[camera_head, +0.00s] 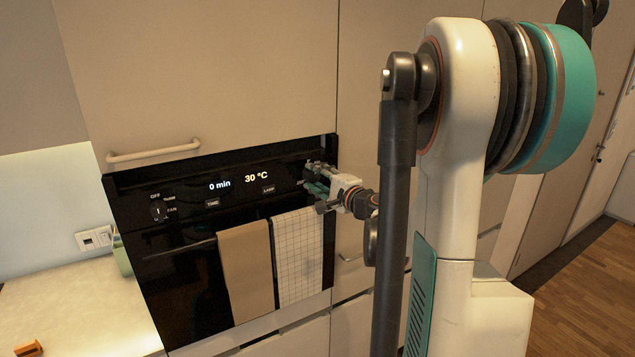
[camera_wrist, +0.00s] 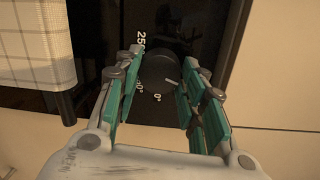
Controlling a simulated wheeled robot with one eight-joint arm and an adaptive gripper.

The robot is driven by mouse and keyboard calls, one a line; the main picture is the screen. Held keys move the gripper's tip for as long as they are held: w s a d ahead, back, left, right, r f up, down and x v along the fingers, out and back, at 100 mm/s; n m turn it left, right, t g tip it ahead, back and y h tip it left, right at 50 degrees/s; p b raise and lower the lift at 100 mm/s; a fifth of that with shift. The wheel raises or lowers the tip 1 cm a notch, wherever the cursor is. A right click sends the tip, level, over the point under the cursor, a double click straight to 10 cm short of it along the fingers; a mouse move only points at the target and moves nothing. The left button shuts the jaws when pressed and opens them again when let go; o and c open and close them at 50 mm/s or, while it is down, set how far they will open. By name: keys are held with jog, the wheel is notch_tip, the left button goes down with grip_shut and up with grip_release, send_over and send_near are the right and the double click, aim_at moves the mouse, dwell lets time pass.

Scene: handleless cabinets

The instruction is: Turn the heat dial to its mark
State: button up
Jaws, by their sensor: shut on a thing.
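The heat dial (camera_wrist: 158,73) is a round black knob on the oven's black panel, between my fingers in the wrist view. A pale pointer line on its face points right and slightly down. White labels around it include a "25…" at the upper left and a "0°" below. My gripper (camera_wrist: 160,84) is shut on the dial, with a teal-padded finger on each side. In the head view my gripper (camera_head: 316,182) is at the right end of the panel and hides most of the dial. The oven display (camera_head: 256,177) reads 30 °C.
A brown towel (camera_head: 247,270) and a checked towel (camera_head: 299,255) hang on the oven below the panel. A function dial (camera_head: 157,211) is at the panel's left. A cabinet handle (camera_head: 153,153) is above. A counter (camera_head: 80,310) stands at the left.

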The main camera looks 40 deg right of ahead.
jog(key=shift+n+b, duration=0.45)
jog(key=shift+n, duration=1.25)
jog(key=o, duration=1.1)
jog(key=shift+c, duration=0.2)
jog(key=s+a, duration=0.2)
jog(key=s, duration=0.9)
jog(key=shift+s+r, duration=0.4)
jog(key=shift+r, duration=0.05)
